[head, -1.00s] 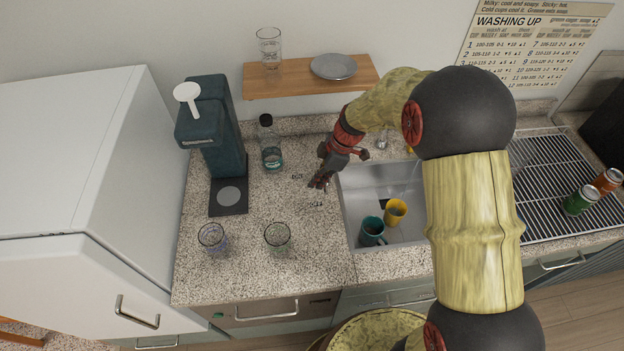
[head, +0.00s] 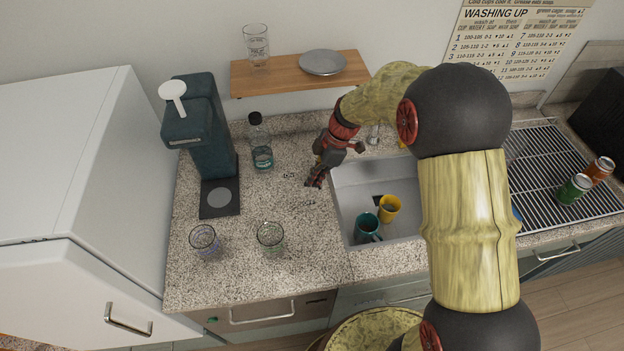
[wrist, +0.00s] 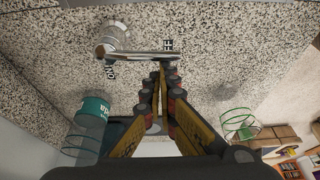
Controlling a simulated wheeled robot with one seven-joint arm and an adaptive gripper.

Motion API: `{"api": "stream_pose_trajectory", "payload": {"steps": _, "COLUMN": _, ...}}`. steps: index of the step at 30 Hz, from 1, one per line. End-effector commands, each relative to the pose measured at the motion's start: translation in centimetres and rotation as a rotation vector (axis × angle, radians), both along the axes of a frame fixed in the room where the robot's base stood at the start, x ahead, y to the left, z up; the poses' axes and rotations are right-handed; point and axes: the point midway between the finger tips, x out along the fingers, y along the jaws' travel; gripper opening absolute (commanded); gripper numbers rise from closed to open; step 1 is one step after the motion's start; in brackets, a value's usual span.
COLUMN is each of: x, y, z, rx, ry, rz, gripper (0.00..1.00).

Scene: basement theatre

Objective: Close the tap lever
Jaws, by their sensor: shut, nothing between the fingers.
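The tap lever (wrist: 145,55) is a metal bar on a round metal base (wrist: 114,36), seen in the wrist view. It points right, its end close to the counter's OFF mark (wrist: 168,45); the ON mark (wrist: 110,72) is below the base. My gripper (wrist: 160,72) is shut and empty, its fingertips right beside the lever's free end; I cannot tell if they touch. In the head view my gripper (head: 313,181) is low over the counter left of the sink, and I cannot make out the lever there.
The sink (head: 345,200) holds a teal mug (head: 367,227) and a yellow mug (head: 389,208). A bottle (head: 261,145), two glasses (head: 204,240) and a teal machine (head: 205,135) stand on the counter (head: 260,205). A wooden shelf (head: 285,82) hangs behind.

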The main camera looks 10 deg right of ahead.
Motion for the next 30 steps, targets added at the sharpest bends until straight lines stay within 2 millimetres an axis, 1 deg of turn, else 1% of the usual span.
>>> {"api": "stream_pose_trajectory", "payload": {"steps": 2, "x": 0.1, "y": 0.0, "z": -0.1, "rx": -0.004, "ry": 0.000, "rz": 0.000, "gripper": 0.00}}
{"api": "stream_pose_trajectory", "payload": {"steps": 5, "x": 0.3, "y": 0.9, "z": 0.1, "rx": -0.003, "ry": -0.001, "rz": 0.001, "gripper": 0.00}}
{"api": "stream_pose_trajectory", "payload": {"steps": 10, "x": 0.9, "y": 3.8, "z": 0.6, "rx": -0.002, "ry": -0.001, "rz": 0.000, "gripper": 0.00}}
{"api": "stream_pose_trajectory", "payload": {"steps": 12, "x": 1.0, "y": 2.9, "z": 2.6, "rx": -0.001, "ry": -0.005, "rz": -0.007, "gripper": 0.00}}
{"api": "stream_pose_trajectory", "payload": {"steps": 15, "x": 1.0, "y": 2.1, "z": 4.8, "rx": -0.001, "ry": -0.004, "rz": -0.008, "gripper": 0.00}}
{"api": "stream_pose_trajectory", "payload": {"steps": 21, "x": 0.9, "y": 0.9, "z": 8.1, "rx": -0.001, "ry": -0.002, "rz": -0.007, "gripper": 0.00}}
{"api": "stream_pose_trajectory", "payload": {"steps": 25, "x": 0.9, "y": 0.3, "z": 9.5, "rx": -0.001, "ry": -0.001, "rz": -0.007, "gripper": 0.00}}
{"api": "stream_pose_trajectory", "payload": {"steps": 30, "x": 0.9, "y": 0.1, "z": 10.1, "rx": -0.001, "ry": 0.000, "rz": -0.005, "gripper": 0.00}}
